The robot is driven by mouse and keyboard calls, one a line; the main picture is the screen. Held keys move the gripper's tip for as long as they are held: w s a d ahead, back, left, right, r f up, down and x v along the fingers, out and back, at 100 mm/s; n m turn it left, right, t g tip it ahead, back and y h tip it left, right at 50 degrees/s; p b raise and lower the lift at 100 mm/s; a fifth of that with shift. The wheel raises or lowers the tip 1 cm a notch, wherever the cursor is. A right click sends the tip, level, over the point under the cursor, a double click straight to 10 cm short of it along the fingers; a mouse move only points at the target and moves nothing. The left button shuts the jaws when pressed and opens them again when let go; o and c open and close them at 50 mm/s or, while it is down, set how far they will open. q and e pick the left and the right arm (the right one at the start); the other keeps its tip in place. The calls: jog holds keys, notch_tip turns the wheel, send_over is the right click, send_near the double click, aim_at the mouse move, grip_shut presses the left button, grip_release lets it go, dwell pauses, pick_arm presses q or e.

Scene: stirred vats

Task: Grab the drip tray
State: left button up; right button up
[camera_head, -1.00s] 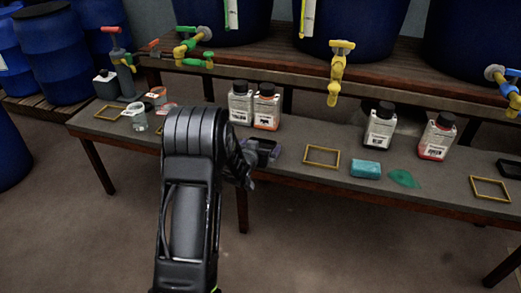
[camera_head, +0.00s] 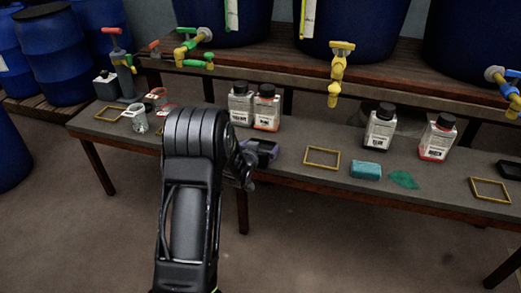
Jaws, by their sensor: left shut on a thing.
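A small dark tray with a purplish tint (camera_head: 264,150), which I take as the drip tray, is at the front edge of the bench, in front of two bottles. My left gripper (camera_head: 249,160) is at its near left side and is shut on it. My black arm hides part of the gripper and whatever lies behind it. I cannot tell whether the tray touches the bench. My right gripper is not in view.
Behind the tray stand a grey-labelled bottle (camera_head: 240,104) and an orange-labelled bottle (camera_head: 266,107). A yellow frame (camera_head: 322,150), a teal sponge (camera_head: 366,170) and a green patch (camera_head: 403,179) lie to the right. A black object (camera_head: 509,168) sits at the right edge. Taps overhang the bench.

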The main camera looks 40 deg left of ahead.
pick_arm(q)
jog(key=shift+r, duration=0.15)
notch_tip(320, 180, up, 10)
jog(key=p, duration=0.3)
